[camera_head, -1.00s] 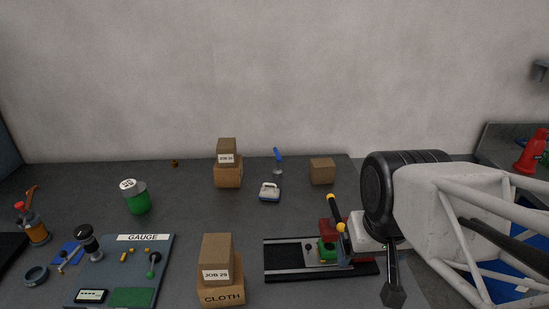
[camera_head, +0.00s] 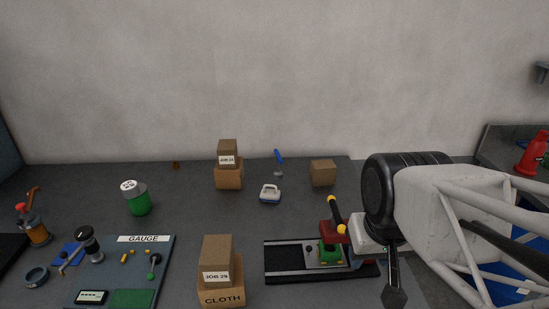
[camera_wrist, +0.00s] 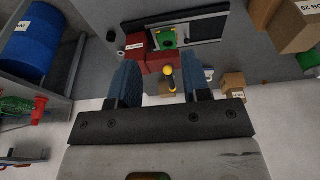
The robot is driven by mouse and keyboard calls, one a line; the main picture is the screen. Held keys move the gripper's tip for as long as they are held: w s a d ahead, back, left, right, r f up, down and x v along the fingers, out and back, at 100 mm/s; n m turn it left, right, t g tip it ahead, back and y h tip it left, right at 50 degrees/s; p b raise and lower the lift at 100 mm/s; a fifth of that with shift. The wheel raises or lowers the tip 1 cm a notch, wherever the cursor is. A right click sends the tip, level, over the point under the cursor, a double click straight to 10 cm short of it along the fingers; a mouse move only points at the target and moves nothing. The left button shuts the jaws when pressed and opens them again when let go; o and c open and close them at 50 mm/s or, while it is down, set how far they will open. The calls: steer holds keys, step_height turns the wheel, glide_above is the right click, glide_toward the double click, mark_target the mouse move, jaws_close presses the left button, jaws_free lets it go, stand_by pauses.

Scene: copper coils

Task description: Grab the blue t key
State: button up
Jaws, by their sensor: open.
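A small tool with a blue handle (camera_head: 278,156) and a pale lower part stands at the back of the bench in the head view. It looks most like the blue T key, but it is too small to be sure. My gripper (camera_wrist: 158,66) shows in the wrist view with two blue fingers apart and nothing held between them. In the head view it is at the right, by the vise, well away from the blue-handled tool, and its fingers are mostly hidden. A black bar with yellow ends (camera_head: 336,214) stands close to my gripper and appears between the fingers in the wrist view.
A red vise (camera_head: 328,230) with a green part sits on a black rail plate (camera_head: 287,262). Stacked boxes (camera_head: 217,265) stand at front centre, others (camera_head: 229,178) farther back. A white-handled block (camera_head: 270,193) lies before the blue-handled tool. A gauge board (camera_head: 130,270) lies left.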

steer(key=shift+w, duration=0.1)
steer(key=w+a+f+m+g+y, duration=0.1)
steer(key=w+a+m+y, duration=0.3)
steer(key=w, duration=0.5)
steer(key=w+a+m+y, duration=0.25)
steer(key=w+a, duration=0.25)
steer(key=w, duration=0.4)
steer(key=m+t+y, duration=0.5)
steer(key=m+t, duration=0.8)
steer(key=m, duration=0.9)
glide_above(283, 180)
steer(key=v, duration=0.3)
steer(key=shift+h, duration=0.25)
step_height(283, 180, down, 22)
steer(key=shift+s+f, duration=0.1)
steer(key=shift+s, duration=0.05)
steer(key=shift+w, duration=0.25)
steer(key=shift+x, duration=1.3)
steer(key=shift+a, duration=0.1)
